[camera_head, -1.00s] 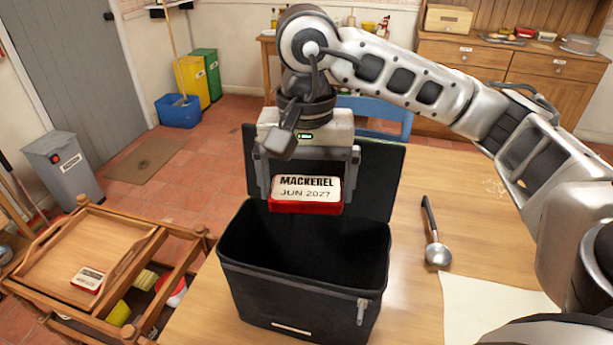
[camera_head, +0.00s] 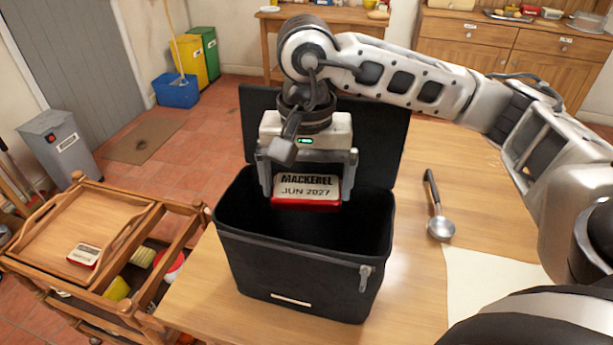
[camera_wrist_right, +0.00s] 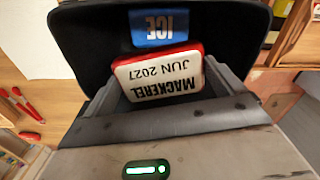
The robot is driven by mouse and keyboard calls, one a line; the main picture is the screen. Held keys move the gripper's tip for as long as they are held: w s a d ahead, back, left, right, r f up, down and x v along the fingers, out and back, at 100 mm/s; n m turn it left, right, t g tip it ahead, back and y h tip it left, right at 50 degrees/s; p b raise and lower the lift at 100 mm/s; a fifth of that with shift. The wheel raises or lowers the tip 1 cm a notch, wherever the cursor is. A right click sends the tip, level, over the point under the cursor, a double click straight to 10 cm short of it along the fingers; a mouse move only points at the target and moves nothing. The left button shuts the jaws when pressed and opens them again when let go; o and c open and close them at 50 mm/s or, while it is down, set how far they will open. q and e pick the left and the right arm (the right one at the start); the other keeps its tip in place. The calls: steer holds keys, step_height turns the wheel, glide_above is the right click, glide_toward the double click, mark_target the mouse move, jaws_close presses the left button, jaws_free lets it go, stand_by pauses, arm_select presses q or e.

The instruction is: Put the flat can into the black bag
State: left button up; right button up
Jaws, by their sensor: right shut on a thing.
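The flat can (camera_head: 307,188) is a red and white tin marked MACKEREL JUN 2027. My right gripper (camera_head: 308,190) is shut on it and holds it over the mouth of the black bag (camera_head: 290,265). The can's lower edge looks about level with the bag's rim in the head view. The bag stands on the table with its lid raised at the back. My left gripper is not in view.
A ladle (camera_head: 437,215) lies on the wooden table (camera_head: 455,180) right of the bag, near a pale cloth (camera_head: 490,285). A wooden cart (camera_head: 85,235) at left carries another small tin (camera_head: 84,256).

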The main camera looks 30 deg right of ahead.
stand_by(0.3)
steer(key=o, duration=0.7)
steer(key=shift+r, duration=0.15)
steer(key=shift+r, duration=0.35)
arm_select(q)
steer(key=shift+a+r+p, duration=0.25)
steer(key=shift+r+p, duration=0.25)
steer(key=shift+p, duration=0.55)
arm_select(e)
step_height(320, 180, up, 15)
